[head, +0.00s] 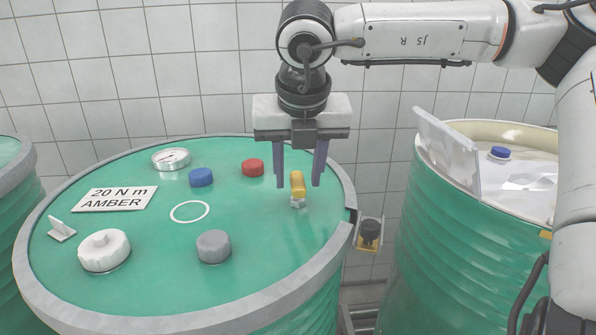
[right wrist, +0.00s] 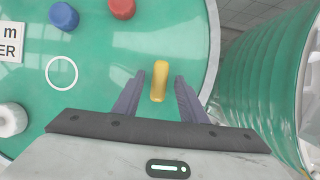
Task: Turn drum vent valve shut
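The vent valve has a yellow handle (head: 297,184) on a small pale metal base, on the right part of the green drum's lid (head: 150,245). The handle also shows in the right wrist view (right wrist: 159,81), pointing along the fingers. My right gripper (head: 297,184) is above the lid, pointing down, with its two dark fingers apart on either side of the handle. In the right wrist view the fingers (right wrist: 156,82) show clear gaps to the handle on both sides. I cannot tell how far down the fingertips reach beside it. My left gripper is not in view.
On the lid are a blue cap (head: 201,177), a red cap (head: 252,168), a grey cap (head: 213,246), a white cap (head: 104,250), a gauge (head: 171,159) and a label (head: 114,198). A second open green drum (head: 450,220) stands at the right. A tiled wall is behind.

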